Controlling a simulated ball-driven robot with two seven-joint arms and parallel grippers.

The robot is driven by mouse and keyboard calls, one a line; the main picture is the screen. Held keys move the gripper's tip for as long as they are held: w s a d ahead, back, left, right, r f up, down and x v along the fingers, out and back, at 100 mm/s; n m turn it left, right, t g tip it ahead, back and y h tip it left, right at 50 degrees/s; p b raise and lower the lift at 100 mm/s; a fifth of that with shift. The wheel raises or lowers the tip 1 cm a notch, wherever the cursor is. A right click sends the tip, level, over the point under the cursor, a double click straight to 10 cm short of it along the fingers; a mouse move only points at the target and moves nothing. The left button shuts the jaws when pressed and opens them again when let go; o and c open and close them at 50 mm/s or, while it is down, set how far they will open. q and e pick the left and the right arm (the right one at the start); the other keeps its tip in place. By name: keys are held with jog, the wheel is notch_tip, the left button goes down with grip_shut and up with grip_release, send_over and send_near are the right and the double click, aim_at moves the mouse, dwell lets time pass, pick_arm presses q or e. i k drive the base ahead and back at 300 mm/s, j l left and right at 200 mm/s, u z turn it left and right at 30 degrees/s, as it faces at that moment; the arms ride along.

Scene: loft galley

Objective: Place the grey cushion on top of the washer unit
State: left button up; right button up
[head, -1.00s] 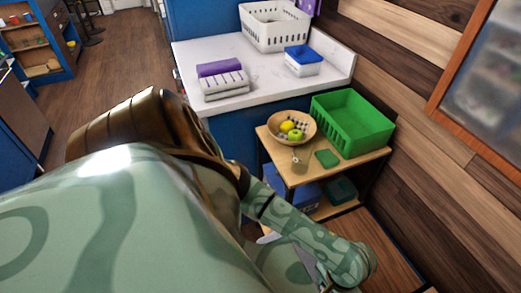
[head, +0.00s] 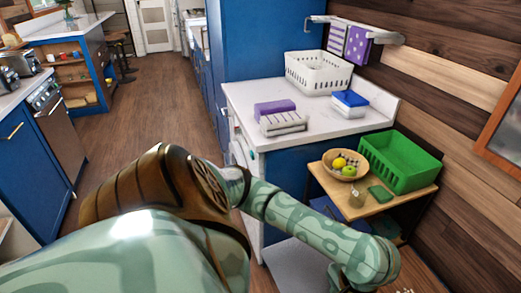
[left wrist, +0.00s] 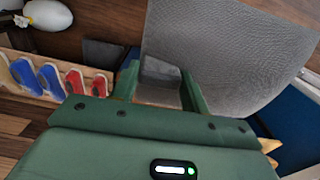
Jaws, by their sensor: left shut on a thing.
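The grey cushion (left wrist: 225,55) fills the upper right of the left wrist view, with a fine textured surface. My left gripper (left wrist: 160,78) is shut on its edge, one green finger on each side. In the head view, a light grey flat surface (head: 292,262) shows below my arm; I cannot tell for sure that it is the cushion. The washer unit (head: 335,122) has a white top and a blue side, with a white washer front facing left. It stands beyond my arm. The gripper tips are hidden in the head view, and my right gripper is not visible.
On the washer unit stand a white basket (head: 318,73), a purple block (head: 274,107), a white rack (head: 283,124) and a blue-lidded box (head: 350,101). A low shelf (head: 400,207) to the right holds a fruit bowl (head: 345,167) and green crate (head: 402,160). The aisle floor is clear.

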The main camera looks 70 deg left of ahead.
aim_at(269, 94)
jog(key=k+u, duration=0.1)
jog(key=u, duration=1.85)
jog(key=i+j+u, duration=0.15)
jog(key=u, duration=0.3)
jog(key=i+j+u, duration=0.1)
jog(key=u, duration=0.4)
jog(key=i+u, duration=0.15)
jog(key=u, duration=0.3)
jog(key=i+u, duration=0.15)
jog(key=u, duration=0.35)
